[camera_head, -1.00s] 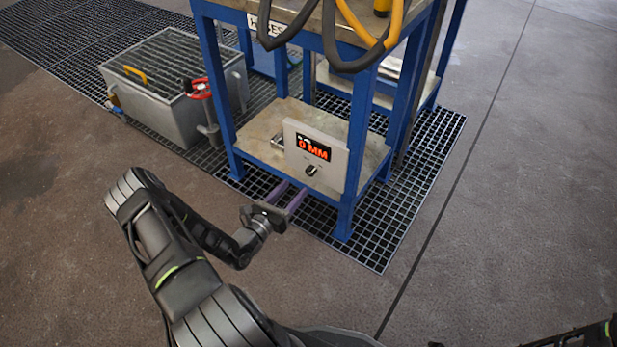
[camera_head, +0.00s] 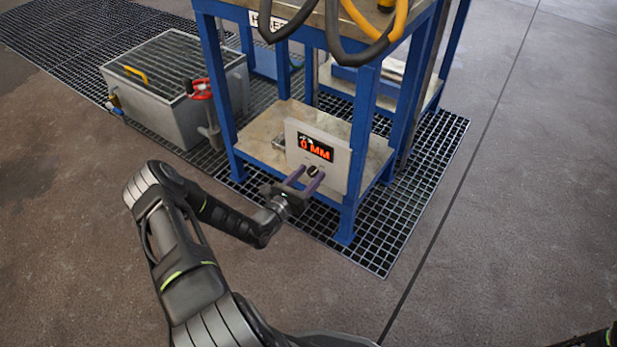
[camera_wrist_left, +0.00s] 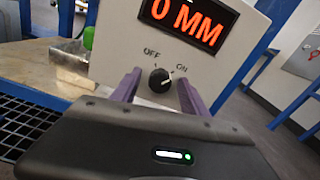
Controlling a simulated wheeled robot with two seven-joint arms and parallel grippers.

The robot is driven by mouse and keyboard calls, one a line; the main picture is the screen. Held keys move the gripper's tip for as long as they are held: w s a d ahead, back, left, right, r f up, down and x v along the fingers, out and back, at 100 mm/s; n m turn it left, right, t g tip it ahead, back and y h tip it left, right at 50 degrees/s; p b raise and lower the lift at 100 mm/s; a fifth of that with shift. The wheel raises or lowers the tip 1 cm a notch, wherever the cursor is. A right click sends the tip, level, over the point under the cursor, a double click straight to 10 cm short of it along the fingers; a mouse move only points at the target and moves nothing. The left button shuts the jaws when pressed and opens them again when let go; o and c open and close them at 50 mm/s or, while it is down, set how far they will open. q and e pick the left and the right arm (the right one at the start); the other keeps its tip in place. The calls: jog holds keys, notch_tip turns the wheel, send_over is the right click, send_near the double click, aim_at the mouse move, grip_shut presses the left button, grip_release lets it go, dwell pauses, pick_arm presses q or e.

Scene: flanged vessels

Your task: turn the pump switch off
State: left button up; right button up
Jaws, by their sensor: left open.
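The pump switch is a black rotary knob (camera_wrist_left: 159,80) on a pale panel (camera_head: 330,175), below a display reading "0 MM" in orange. OFF is printed at its upper left and ON at its upper right. Its white mark seems to point toward ON. The knob also shows small in the head view (camera_head: 312,171). My left gripper (camera_head: 308,177) is open in front of the panel. In the left wrist view its purple fingers (camera_wrist_left: 159,87) stand on either side of the knob, with visible gaps. I cannot tell how deep they reach.
The panel stands on the lower shelf (camera_head: 264,138) of a blue-framed bench. A blue leg (camera_head: 358,150) rises right of it. Black and yellow hoses (camera_head: 350,50) hang above. A grey tank (camera_head: 165,105) and red handwheel (camera_head: 201,89) are at left. Open floor lies in front.

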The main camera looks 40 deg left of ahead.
pick_arm(q)
jog(key=shift+c, duration=0.3)
grip_shut()
jog(key=shift+n, duration=0.3)
jog(key=shift+n+p, duration=1.05)
jog(key=shift+n, duration=0.35)
jog(key=n+p, duration=0.1)
jog(key=n, duration=0.2)
jog(key=shift+n, duration=0.3)
jog(key=n+p, duration=0.1)
jog(key=n, duration=0.3)
jog(key=shift+f, duration=0.1)
jog(key=n, duration=0.5)
jog(key=shift+a, duration=0.1)
